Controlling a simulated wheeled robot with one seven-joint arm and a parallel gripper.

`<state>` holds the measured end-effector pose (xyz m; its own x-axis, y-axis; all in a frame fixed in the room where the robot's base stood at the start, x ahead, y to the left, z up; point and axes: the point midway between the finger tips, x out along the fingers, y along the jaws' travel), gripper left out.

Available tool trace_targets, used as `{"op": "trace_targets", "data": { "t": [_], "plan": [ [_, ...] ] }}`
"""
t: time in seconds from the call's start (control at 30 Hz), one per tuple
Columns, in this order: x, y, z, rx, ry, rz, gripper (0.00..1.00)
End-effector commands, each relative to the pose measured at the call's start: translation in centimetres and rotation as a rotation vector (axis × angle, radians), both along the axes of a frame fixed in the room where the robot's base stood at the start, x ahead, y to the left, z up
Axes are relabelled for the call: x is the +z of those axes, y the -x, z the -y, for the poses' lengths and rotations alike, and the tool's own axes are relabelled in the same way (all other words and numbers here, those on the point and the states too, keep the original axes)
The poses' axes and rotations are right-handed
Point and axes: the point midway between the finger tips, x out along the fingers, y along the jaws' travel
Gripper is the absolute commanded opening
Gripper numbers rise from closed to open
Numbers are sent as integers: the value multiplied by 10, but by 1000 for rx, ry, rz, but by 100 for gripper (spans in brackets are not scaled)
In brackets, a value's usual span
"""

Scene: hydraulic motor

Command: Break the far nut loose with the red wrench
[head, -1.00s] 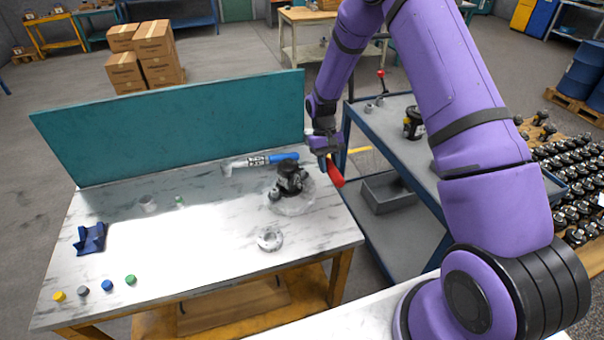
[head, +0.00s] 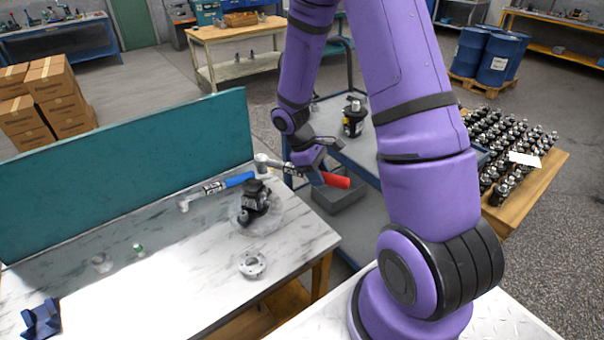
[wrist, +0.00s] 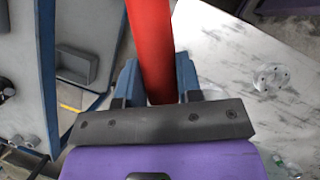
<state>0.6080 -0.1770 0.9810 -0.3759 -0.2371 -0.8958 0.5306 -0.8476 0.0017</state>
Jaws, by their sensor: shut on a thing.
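The red wrench (head: 335,180) is in my gripper (head: 310,163), which is shut on it. Its red handle points right and its metal head points left, above the bench's back right corner. In the wrist view the red handle (wrist: 151,45) runs between the two blue fingers of my gripper (wrist: 158,80). The dark hydraulic motor (head: 255,200) stands on a round pale base on the bench, left of and below the gripper. A blue-handled wrench (head: 238,180) extends left from behind the motor. The wrench head looks apart from the motor; the far nut cannot be made out.
The marble-topped bench (head: 180,270) has a teal back panel (head: 120,165). A flanged ring (head: 252,264) lies in front of the motor and a blue holder (head: 41,318) at the front left. A blue cart (head: 380,195) with a black-and-yellow item stands right of the bench.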

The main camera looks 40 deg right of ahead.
Motion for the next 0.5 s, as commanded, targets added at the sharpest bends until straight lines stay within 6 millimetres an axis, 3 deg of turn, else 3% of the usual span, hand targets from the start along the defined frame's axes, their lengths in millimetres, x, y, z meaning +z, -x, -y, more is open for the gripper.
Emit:
{"op": "trace_targets", "data": {
  "t": [0.5],
  "plan": [
    [-38,1,1,6,0,-2,0]
  ]
}}
